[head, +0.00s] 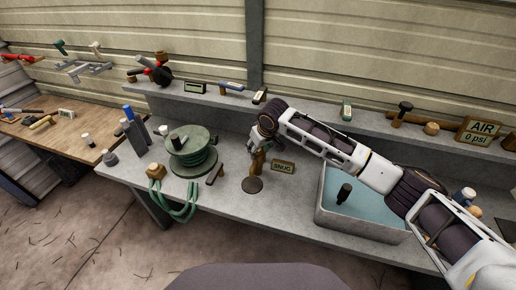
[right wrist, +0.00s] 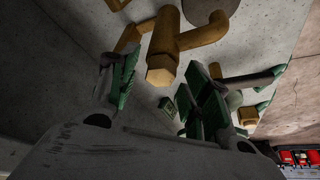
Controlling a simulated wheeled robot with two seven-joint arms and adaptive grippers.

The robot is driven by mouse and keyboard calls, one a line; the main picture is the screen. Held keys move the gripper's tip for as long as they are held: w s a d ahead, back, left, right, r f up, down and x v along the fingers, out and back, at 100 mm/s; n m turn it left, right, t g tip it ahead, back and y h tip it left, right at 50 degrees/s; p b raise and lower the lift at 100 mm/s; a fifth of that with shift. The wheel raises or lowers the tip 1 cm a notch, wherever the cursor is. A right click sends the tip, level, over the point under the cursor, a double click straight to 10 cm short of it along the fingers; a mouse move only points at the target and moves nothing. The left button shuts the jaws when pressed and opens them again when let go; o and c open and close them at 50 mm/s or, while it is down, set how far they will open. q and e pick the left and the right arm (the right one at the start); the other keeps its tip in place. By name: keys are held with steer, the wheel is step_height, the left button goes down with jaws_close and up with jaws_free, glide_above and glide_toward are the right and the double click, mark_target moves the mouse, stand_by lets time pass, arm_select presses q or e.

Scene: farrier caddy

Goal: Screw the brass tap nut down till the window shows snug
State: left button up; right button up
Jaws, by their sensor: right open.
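The brass tap (head: 257,165) stands upright on a dark round base (head: 252,184) on the grey bench. In the right wrist view the hexagonal brass nut (right wrist: 161,76) shows end-on, with brass pipe arms beside it. The small window (head: 283,167) beside the tap appears to read SNUG. My right gripper (head: 261,143) is over the tap top and hides part of it. In the right wrist view its green-padded fingers (right wrist: 164,82) are spread on both sides of the nut, with gaps visible. My left gripper is not in view.
A green hose reel (head: 192,154) with a trailing hose stands left of the tap. A water-filled basin (head: 365,224) is to the right, below my right arm. A back shelf (head: 310,114) holds small items and an AIR 0 psi sign (head: 480,131).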

steer(key=v, duration=1.2)
